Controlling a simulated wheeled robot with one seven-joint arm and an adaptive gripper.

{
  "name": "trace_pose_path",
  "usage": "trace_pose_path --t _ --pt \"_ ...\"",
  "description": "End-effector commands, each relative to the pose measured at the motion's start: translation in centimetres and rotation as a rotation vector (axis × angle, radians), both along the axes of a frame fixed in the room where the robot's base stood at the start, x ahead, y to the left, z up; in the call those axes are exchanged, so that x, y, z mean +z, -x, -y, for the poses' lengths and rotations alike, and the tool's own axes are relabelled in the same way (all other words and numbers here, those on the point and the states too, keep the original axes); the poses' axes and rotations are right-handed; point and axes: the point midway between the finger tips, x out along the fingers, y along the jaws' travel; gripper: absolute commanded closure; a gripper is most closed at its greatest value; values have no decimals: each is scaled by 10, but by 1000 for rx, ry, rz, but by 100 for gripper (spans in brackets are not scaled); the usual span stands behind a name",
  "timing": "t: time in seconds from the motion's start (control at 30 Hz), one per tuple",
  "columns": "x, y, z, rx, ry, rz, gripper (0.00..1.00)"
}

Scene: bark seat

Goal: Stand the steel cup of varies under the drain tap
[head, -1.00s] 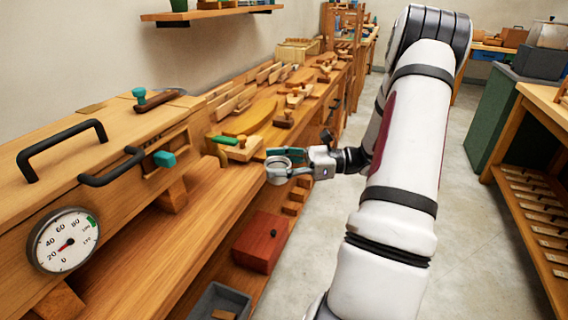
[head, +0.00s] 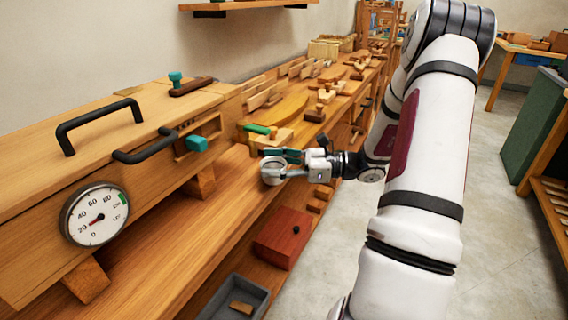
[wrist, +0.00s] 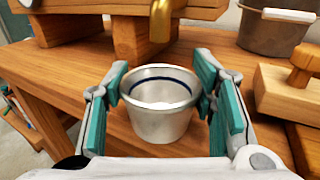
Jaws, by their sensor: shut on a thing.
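The steel cup (head: 273,172) is a small tapered metal cup with a dark line inside its rim. It is upright and looks empty in the wrist view (wrist: 160,118). My gripper (head: 283,166) is shut on it, with teal finger pads on either side in the wrist view (wrist: 162,100). The brass drain tap (wrist: 161,20) hangs just beyond the cup at the top of the wrist view. I cannot tell whether the cup touches the bench. A teal knob (head: 196,144) sits on the end of the wooden box in the head view; the brass spout is not distinguishable there.
The wooden box (head: 40,185) with black handles and a round gauge (head: 95,215) stands left on the bench. A metal pot (wrist: 272,32) and a wooden block with a knob (wrist: 290,90) are right of the cup. A red box (head: 283,240) and grey tray (head: 235,300) sit lower down.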

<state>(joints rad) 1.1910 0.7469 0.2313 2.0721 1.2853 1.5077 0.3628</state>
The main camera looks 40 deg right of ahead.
Motion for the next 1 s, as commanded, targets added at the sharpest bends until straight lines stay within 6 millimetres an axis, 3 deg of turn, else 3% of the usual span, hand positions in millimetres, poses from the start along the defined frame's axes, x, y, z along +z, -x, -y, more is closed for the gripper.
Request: trace_pose_path --t 0.5,1.0 --pt "-1 -28 -30 1 -1 1 77" --pt "-1 -32 -34 1 -1 1 77"
